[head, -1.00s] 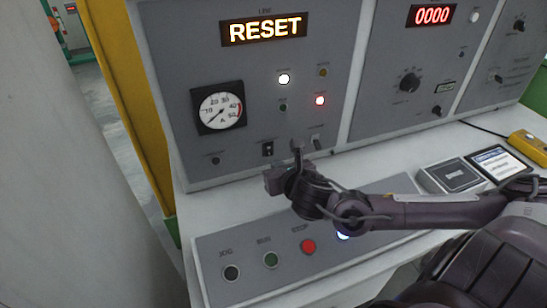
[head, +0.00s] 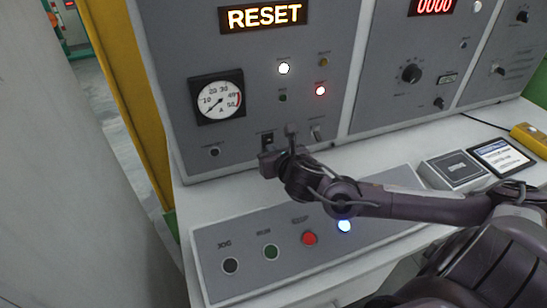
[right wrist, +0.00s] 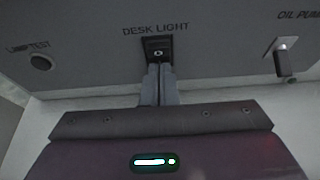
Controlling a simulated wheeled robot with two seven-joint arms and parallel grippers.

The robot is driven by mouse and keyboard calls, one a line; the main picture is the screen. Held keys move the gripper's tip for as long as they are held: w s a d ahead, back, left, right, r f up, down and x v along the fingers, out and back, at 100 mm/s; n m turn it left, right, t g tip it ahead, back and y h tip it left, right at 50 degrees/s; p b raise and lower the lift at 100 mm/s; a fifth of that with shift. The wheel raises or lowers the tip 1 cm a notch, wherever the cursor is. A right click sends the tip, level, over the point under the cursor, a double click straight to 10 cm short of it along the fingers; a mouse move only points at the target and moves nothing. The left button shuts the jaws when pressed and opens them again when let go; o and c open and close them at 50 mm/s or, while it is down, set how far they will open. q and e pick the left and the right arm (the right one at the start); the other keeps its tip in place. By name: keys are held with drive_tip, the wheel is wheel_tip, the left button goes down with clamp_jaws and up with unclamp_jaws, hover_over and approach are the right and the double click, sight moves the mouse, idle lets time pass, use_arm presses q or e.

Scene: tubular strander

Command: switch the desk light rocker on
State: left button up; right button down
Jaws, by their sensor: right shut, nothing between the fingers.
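The desk light rocker (right wrist: 158,49) is a small black switch under the "DESK LIGHT" label in the right wrist view. It also shows on the grey panel in the head view (head: 267,138). My right gripper (right wrist: 158,69) is shut and empty, its two fingers together just below the rocker's lower edge. Whether the tips touch the rocker I cannot tell. In the head view my right gripper (head: 268,160) is in front of the panel, just below the rocker. My left gripper is not in view.
A lamp test button (right wrist: 41,62) is left of the rocker, and the oil pump toggle (right wrist: 283,60) is to its right. Below my arm, a sloped console (head: 330,262) carries several push buttons. A grey box (head: 455,168) and a tablet (head: 500,157) lie on the desk at right.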

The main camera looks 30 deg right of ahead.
drive_tip(key=shift+w+r, duration=0.1)
drive_tip(key=shift+r, duration=0.05)
drive_tip(key=shift+r+p, duration=0.7)
drive_tip(key=shift+r, duration=0.15)
drive_tip(key=shift+f, duration=0.1)
